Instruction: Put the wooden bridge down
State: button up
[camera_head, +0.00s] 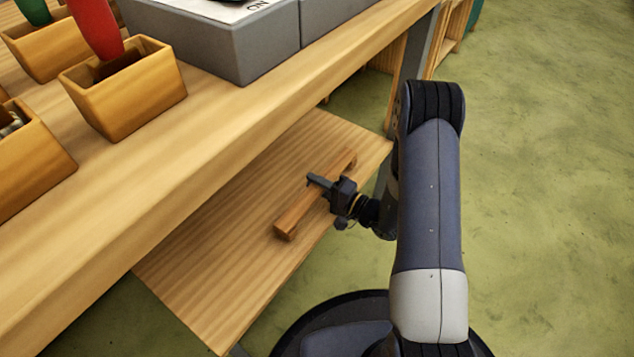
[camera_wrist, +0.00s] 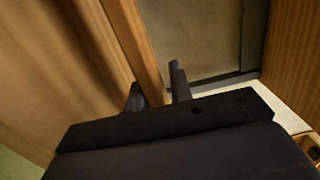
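The wooden bridge (camera_head: 303,210) is a reddish-brown bar with a small block foot under its near end. It is over the pale lower shelf (camera_head: 235,235), close to its right edge. I cannot tell whether its feet touch the shelf. My gripper (camera_head: 322,184) reaches in from the right and is across the bar's middle, hiding part of it. In the wrist view the bar (camera_wrist: 138,45) runs between the two dark fingers (camera_wrist: 158,90) of my gripper, which look shut on it.
The thick upper worktop (camera_head: 230,130) overhangs the shelf on the left. On it stand wooden boxes (camera_head: 125,95), one holding a red handle, and a grey case (camera_head: 225,50). The shelf's near left part is bare. Open green floor (camera_head: 550,150) lies at right.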

jog(key=shift+o, duration=1.3)
jog(key=shift+f, duration=0.8)
jog(key=shift+r, duration=0.4)
jog(key=shift+s+d+r+h, duration=0.15)
jog(key=shift+d+h, duration=0.15)
jog(key=p+v, duration=0.3)
jog(key=v, duration=0.8)
jog(key=shift+p, duration=0.4)
jog(key=shift+s+d+r, duration=0.1)
jog(key=o, duration=1.5)
jog(key=shift+c, duration=0.2)
jog(key=shift+d, duration=0.1)
jog(key=p+v, duration=0.2)
jog(key=v, duration=0.8)
jog(key=shift+s+d, duration=0.2)
jog(key=shift+d, duration=0.05)
